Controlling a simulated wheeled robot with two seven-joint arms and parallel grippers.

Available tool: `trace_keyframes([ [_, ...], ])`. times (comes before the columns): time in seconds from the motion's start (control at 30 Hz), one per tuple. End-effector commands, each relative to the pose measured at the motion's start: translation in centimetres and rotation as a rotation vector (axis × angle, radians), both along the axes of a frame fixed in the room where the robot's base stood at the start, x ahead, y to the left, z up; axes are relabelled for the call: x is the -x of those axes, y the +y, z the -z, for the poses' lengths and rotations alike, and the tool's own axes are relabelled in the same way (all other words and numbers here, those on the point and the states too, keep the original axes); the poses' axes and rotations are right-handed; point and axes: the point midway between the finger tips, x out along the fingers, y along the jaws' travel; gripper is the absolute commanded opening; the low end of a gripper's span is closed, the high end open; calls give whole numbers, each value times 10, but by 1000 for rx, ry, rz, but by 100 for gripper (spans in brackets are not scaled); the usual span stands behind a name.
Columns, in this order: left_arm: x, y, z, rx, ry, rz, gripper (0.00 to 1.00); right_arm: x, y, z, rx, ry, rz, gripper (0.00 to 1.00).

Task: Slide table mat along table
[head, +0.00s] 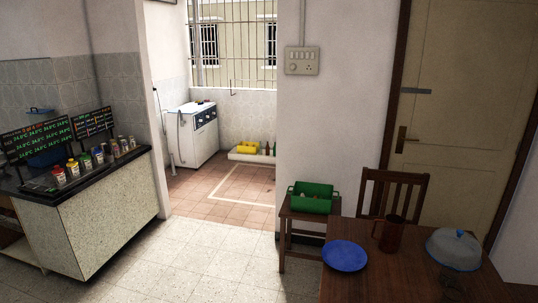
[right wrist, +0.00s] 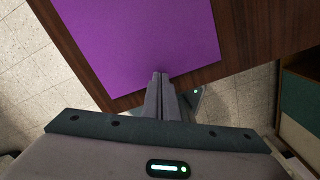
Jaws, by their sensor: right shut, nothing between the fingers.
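The purple table mat (right wrist: 145,40) lies flat on the dark brown wooden table in the right wrist view, close to the table's edge (right wrist: 215,72). My right gripper (right wrist: 160,76) is shut, with its fingers together and nothing between them. Its fingertips overlap the mat's near edge in the picture; I cannot tell whether they touch it. In the head view the wooden table (head: 382,284) is at the lower right, and I see no mat on the part that shows. My left gripper is not in view.
A blue plate (head: 345,256), a dark red mug (head: 391,234) and a domed cover (head: 454,247) stand on the table. A chair (head: 394,190) is behind it. A green crate (head: 312,198) sits on a small side table to the left. Tiled floor (head: 185,265) lies open left of the table.

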Motion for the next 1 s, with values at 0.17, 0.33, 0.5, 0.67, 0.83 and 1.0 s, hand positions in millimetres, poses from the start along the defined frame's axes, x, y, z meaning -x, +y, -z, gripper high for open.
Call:
trace_keyframes([
  [0.17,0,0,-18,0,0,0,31,0,0,-20,-1,-1,1,0],
  [0.33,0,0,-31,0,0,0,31,0,0,-34,0,0,0,0],
  [0.5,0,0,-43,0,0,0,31,0,0,-48,-1,0,0,0],
  [0.67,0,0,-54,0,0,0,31,0,1,-59,-1,0,0,0],
  [0.83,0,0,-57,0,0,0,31,0,0,-63,-1,-1,0,0],
  [1.0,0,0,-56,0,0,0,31,0,0,-62,-1,-1,0,0],
])
